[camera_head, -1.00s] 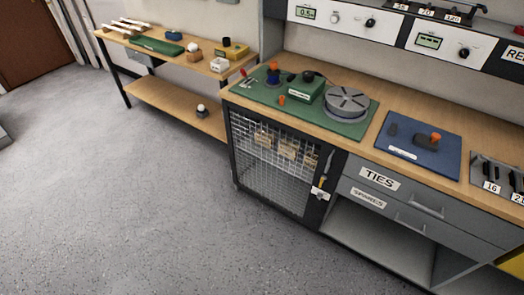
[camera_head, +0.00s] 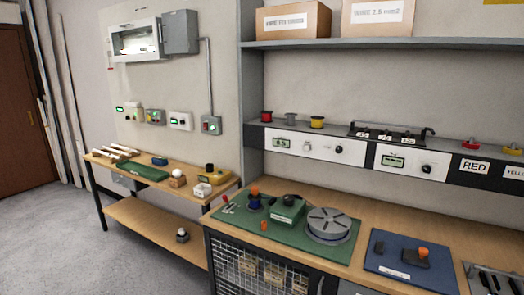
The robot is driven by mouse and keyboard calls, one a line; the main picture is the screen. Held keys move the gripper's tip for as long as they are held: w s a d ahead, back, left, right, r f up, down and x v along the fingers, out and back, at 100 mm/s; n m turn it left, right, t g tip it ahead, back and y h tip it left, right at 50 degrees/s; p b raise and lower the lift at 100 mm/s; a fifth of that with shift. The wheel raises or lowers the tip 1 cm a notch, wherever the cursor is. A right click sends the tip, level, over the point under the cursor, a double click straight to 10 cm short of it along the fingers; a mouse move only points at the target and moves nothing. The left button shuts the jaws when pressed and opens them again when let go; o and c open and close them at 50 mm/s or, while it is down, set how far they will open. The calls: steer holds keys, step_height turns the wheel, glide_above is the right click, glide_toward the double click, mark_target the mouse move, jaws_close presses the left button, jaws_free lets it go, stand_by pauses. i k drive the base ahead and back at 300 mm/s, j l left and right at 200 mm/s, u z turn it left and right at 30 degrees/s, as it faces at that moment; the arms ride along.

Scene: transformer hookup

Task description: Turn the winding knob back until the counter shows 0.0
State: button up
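On the front panel under the shelf, a small green counter display (camera_head: 282,143) shows small digits that look like 0.5, too small to be sure. A black knob (camera_head: 339,149) sits to its right, with a small pale round part (camera_head: 307,146) between them. A second display (camera_head: 393,161) and black knob (camera_head: 427,168) are on the panel further right; its digits are unreadable. No label marks which knob is the winding knob. My gripper is not in view.
The bench below holds a green mat (camera_head: 277,240) with a grey round turntable (camera_head: 329,222) and a green box (camera_head: 287,209). A blue mat (camera_head: 385,263) lies to the right. A side table (camera_head: 150,215) stands left. The floor at left (camera_head: 60,240) is clear.

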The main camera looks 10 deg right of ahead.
mark_target(288, 199)
steer(key=i+j, duration=0.2)
steer(key=j, duration=0.15)
steer(key=i+j, duration=0.15)
steer(key=j, duration=0.2)
steer(key=i+j, duration=0.2)
steer(key=j, duration=0.15)
steer(key=i+j, duration=0.15)
steer(key=j, duration=0.2)
steer(key=z, duration=0.05)
